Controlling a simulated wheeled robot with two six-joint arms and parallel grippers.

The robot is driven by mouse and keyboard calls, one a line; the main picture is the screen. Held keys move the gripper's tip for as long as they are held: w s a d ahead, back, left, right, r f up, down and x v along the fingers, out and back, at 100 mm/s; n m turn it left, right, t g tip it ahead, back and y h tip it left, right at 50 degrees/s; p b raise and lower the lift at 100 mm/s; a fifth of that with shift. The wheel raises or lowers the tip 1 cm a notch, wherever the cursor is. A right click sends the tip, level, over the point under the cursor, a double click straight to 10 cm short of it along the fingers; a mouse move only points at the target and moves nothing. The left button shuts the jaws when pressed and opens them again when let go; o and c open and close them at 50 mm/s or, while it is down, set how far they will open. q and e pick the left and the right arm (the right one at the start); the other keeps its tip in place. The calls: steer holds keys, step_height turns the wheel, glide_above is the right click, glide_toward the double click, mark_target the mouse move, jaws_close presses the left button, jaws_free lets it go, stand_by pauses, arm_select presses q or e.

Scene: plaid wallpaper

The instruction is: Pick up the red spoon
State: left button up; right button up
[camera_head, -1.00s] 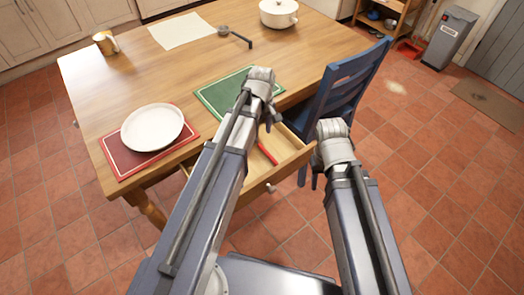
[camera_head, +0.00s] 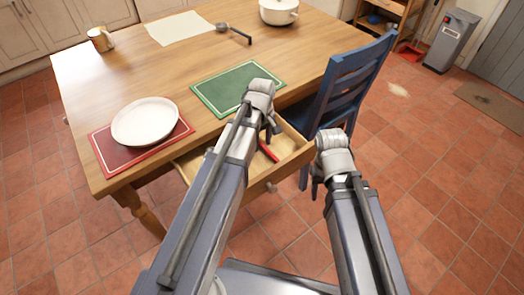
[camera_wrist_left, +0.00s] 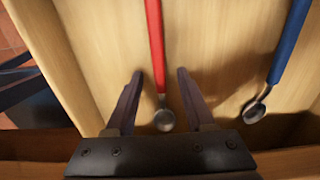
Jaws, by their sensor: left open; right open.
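The red spoon (camera_wrist_left: 155,45) lies in the open wooden drawer (camera_head: 292,153). In the left wrist view its bowl end is between the open fingers of my left gripper (camera_wrist_left: 158,95), with a gap on both sides. In the head view part of the red spoon (camera_head: 268,152) shows beside my left gripper (camera_head: 270,128), which is over the drawer. The rest of the spoon is hidden by my arm. My right gripper (camera_head: 316,185) hangs empty to the right of the drawer, clear of it.
A blue spoon (camera_wrist_left: 290,45) lies in the drawer to the right of the red one. A blue chair (camera_head: 345,85) stands close to the drawer's right. On the table are a green mat (camera_head: 225,85), a white plate (camera_head: 145,122) on a red mat (camera_head: 110,155), and a pot (camera_head: 278,14).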

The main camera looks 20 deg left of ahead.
arm_select(q)
steer(key=shift+c, duration=0.4)
jaws_close()
